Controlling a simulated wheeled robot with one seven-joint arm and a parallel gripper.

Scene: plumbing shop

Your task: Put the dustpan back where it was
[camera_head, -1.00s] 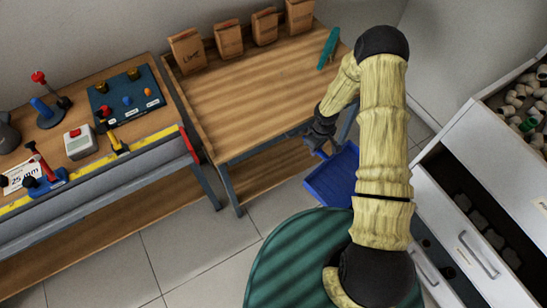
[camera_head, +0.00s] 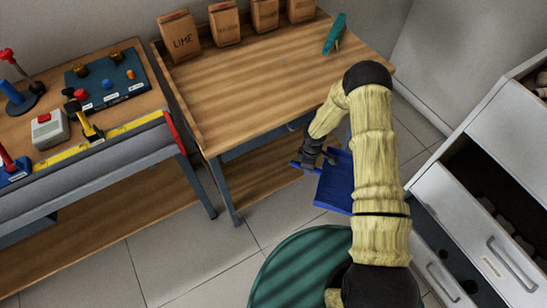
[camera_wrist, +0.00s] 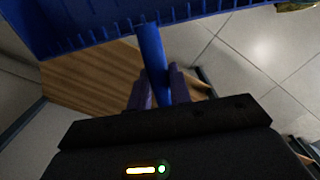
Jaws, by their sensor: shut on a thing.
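The blue dustpan (camera_head: 335,188) hangs in front of the right end of the wooden bench, below its top and above the tiled floor. My gripper (camera_head: 316,158) is shut on its handle. In the wrist view the dustpan's pan (camera_wrist: 100,22) fills the top edge, and its blue handle (camera_wrist: 153,60) runs down between the fingers of my gripper (camera_wrist: 158,90). Part of the pan is hidden behind my arm in the head view.
The wooden bench (camera_head: 260,85) carries several paper bags at the back and a teal brush (camera_head: 335,33). A tool bench (camera_head: 80,170) stands left. A white drawer cabinet (camera_head: 480,215) with open drawers stands right. Tiled floor (camera_head: 180,250) lies open between.

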